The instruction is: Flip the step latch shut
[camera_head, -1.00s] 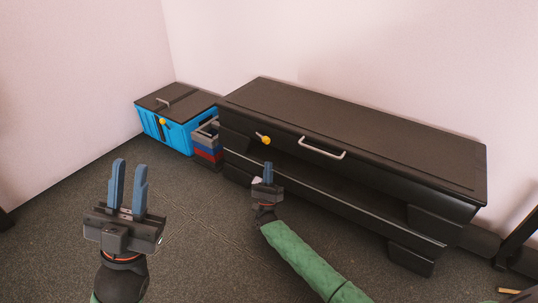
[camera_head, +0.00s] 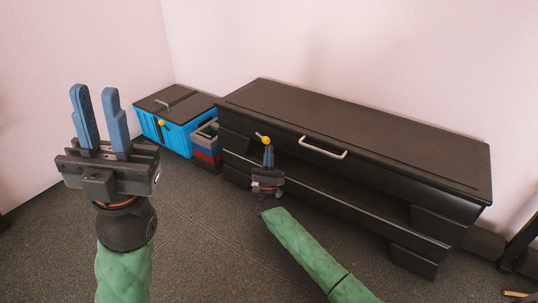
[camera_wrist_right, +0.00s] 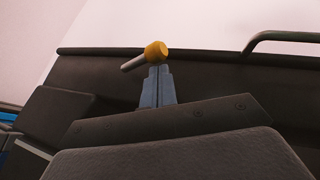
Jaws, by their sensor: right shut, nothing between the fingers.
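The step latch (camera_head: 258,135) is a short grey lever with a yellow knob on the front of the long dark step unit (camera_head: 370,130). In the right wrist view its yellow knob (camera_wrist_right: 156,51) is at top centre, with the grey lever slanting down to the left. My right gripper (camera_head: 268,147) is shut and empty, its blue fingertips just below the knob. In the right wrist view the fingertips (camera_wrist_right: 158,68) overlap the knob's lower edge; I cannot tell whether they touch. My left gripper (camera_head: 95,89) is open and empty, away to the left.
A blue box (camera_head: 179,137) with a dark lid and its own yellow-knobbed latch (camera_head: 161,123) stands at the left. Stacked crates (camera_head: 206,141) sit between it and the step unit. A grey bar handle (camera_head: 322,149) is right of the latch. The carpet in front is clear.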

